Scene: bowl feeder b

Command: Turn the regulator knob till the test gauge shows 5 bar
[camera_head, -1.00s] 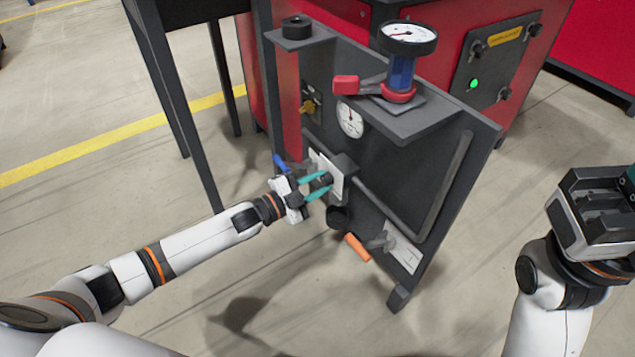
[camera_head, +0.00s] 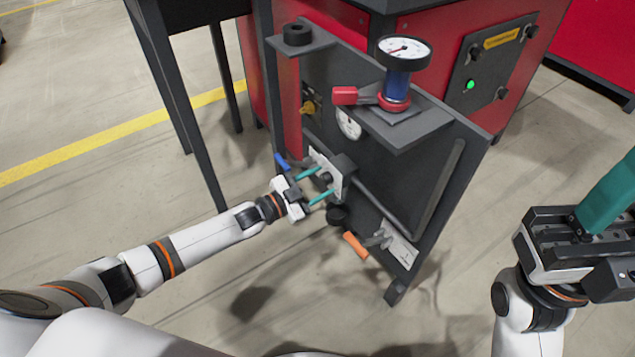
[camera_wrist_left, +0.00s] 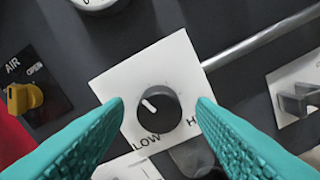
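The dark round regulator knob (camera_wrist_left: 158,105) with a white pointer line sits on a white plate marked LOW and H. Its pointer aims up-left in the left wrist view. The knob also shows in the head view (camera_head: 326,178). My left gripper (camera_wrist_left: 160,103) is open, its teal fingers apart on either side of the knob with gaps visible. It faces the panel in the head view (camera_head: 319,184). A white-faced gauge (camera_head: 404,48) stands on a blue cylinder atop the panel; its reading is too small to tell. My right gripper (camera_head: 600,205) is at the right edge, partly cut off.
A second gauge (camera_head: 349,123) is on the panel, partly hidden by the shelf. A yellow AIR valve (camera_wrist_left: 24,98), a blue lever (camera_head: 282,161), an orange lever (camera_head: 355,244) and a red handle (camera_head: 345,96) are around. Floor before the panel is clear.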

